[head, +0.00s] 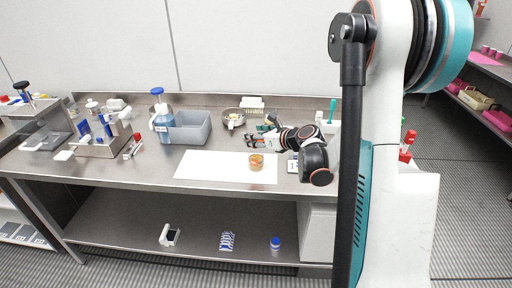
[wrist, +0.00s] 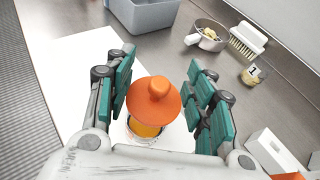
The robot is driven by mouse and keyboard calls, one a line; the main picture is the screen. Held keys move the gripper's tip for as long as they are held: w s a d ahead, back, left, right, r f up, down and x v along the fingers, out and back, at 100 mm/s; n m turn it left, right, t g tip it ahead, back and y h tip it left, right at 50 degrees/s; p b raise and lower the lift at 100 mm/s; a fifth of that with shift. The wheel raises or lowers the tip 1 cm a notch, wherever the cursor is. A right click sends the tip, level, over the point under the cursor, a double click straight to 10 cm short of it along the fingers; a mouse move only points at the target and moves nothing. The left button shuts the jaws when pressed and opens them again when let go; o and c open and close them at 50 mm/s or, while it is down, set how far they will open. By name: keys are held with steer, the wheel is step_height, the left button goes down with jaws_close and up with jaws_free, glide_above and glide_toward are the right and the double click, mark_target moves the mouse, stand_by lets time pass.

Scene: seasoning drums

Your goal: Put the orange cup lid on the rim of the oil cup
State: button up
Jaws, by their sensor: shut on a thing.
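The orange cup lid (wrist: 153,100) is round with a knob on top. In the wrist view it sits between the teal fingers of my gripper (wrist: 161,62), which is shut on it. The oil cup (wrist: 145,129) shows just below the lid in that view, a clear cup with yellow-orange contents, its rim mostly hidden by the lid. In the head view the oil cup (head: 256,162) stands upright on the white mat, and my gripper (head: 252,141) is above and behind it. Whether the lid touches the rim I cannot tell.
The white mat (head: 210,167) lies on the steel table with clear room left of the cup. Behind are a grey bin (head: 190,128), a blue bottle (head: 161,122), a small pan (wrist: 207,36) and a brush (wrist: 246,40). A small labelled jar (wrist: 253,75) stands at right.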

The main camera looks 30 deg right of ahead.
steer(key=shift+f+b, duration=0.65)
steer(key=shift+f, duration=1.25)
steer(key=shift+f+b, duration=0.35)
steer(key=o, duration=0.8)
steer(key=shift+r+p, duration=0.45)
steer(key=p+v, duration=0.2)
steer(key=v, duration=1)
steer(key=shift+p, duration=0.35)
